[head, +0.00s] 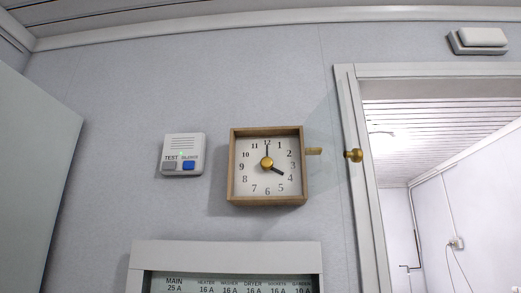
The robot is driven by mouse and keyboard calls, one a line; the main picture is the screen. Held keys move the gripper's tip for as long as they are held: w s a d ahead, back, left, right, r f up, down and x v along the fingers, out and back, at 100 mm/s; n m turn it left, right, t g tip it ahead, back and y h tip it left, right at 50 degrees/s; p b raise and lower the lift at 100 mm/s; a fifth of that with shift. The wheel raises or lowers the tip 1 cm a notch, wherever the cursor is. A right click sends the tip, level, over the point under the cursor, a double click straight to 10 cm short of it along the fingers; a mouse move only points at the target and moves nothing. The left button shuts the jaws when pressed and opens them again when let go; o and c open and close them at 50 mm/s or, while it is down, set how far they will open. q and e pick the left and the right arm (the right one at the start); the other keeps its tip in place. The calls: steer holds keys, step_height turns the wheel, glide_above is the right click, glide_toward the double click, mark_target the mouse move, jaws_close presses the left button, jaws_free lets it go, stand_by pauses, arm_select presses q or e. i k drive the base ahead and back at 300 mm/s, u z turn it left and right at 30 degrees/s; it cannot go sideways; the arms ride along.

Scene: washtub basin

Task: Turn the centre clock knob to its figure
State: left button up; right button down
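A square wooden-framed clock (232,170) hangs on the grey wall in the middle of the head view. Its white face carries black figures from 1 to 12. A round brass knob (266,162) sits at the centre of the face. One black hand points up to 12 and a shorter one points to 4. A small brass tab (314,151) sticks out from the right side of the frame. Neither of my grippers is in view, and nothing touches the clock.
A white box (183,143) with a grey TEST button and a blue button is left of the clock. A labelled breaker panel (228,254) is below. Right is a doorway (350,110) with a brass knob (354,155). A grey panel (35,180) stands at far left.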

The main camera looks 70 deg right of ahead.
mark_target(266, 162)
steer(key=u, duration=0.65)
steer(key=k, duration=1.3)
steer(key=z, duration=2.2)
